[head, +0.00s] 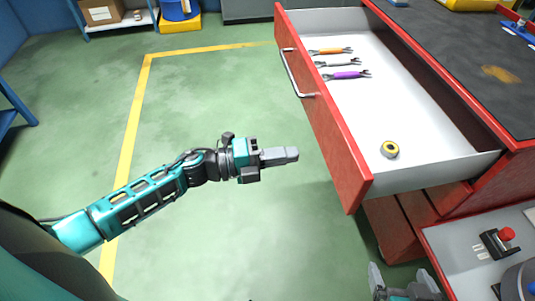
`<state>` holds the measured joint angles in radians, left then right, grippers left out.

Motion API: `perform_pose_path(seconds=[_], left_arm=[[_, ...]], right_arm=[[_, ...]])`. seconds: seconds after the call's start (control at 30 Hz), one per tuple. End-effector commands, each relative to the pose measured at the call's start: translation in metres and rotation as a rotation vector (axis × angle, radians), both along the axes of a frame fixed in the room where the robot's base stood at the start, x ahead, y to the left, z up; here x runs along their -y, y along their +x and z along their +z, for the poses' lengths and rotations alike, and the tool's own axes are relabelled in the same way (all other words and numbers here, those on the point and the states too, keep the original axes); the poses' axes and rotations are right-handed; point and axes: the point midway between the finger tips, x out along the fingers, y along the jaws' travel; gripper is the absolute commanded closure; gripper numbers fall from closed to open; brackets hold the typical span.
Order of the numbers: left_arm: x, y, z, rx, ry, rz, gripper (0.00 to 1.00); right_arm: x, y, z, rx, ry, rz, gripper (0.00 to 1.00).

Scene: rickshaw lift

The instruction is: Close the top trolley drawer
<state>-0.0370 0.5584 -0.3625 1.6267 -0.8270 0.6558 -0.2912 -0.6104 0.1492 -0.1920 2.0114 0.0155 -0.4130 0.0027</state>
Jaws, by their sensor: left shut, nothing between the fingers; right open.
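The top drawer (317,120) of the red trolley (509,140) stands pulled open on the right side of the head view. Its red front faces left and carries a metal handle (297,75). Inside lie several wrenches, among them an orange one (331,51) and a purple one (346,75), and a yellow and black roll (389,149). My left gripper (293,154) is shut and empty, left of the drawer front's near part and apart from it. My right gripper (400,280) is open at the bottom edge, below the drawer's near end.
A grey surface with a red button box (500,242) is at the lower right, near my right gripper. The trolley's dark top (450,50) lies behind the drawer. Green floor with a yellow line (134,125) is free to the left. A shelf with a cardboard box (101,11) is far back.

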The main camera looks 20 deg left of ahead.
Motion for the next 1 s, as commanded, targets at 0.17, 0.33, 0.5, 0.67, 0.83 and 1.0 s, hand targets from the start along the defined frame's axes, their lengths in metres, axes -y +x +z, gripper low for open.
perform_pose_path(seconds=[0.17,0.33,0.5,0.67,0.83,1.0], left_arm=[[0.032,0.022,0.002,0.003,-0.002,-0.001,1.0],[0.051,0.035,0.001,0.0,-0.002,0.0,1.0],[0.06,0.041,0.0,0.0,0.0,0.0,1.0],[0.061,0.041,0.0,-0.001,-0.001,0.0,1.0],[0.061,0.041,0.0,-0.001,-0.001,0.0,1.0],[0.061,0.041,0.0,-0.001,-0.001,0.0,1.0]], right_arm=[[0.0,-0.001,0.0,0.0,-0.001,-0.001,0.02],[0.0,-0.001,0.0,0.0,0.0,-0.001,0.02],[0.0,-0.001,-0.001,0.0,0.001,-0.003,0.02],[0.0,0.0,0.0,0.0,0.002,-0.005,0.02],[0.0,0.0,0.0,0.001,0.002,-0.005,0.02],[0.0,0.001,0.0,0.001,0.001,-0.004,0.02]])
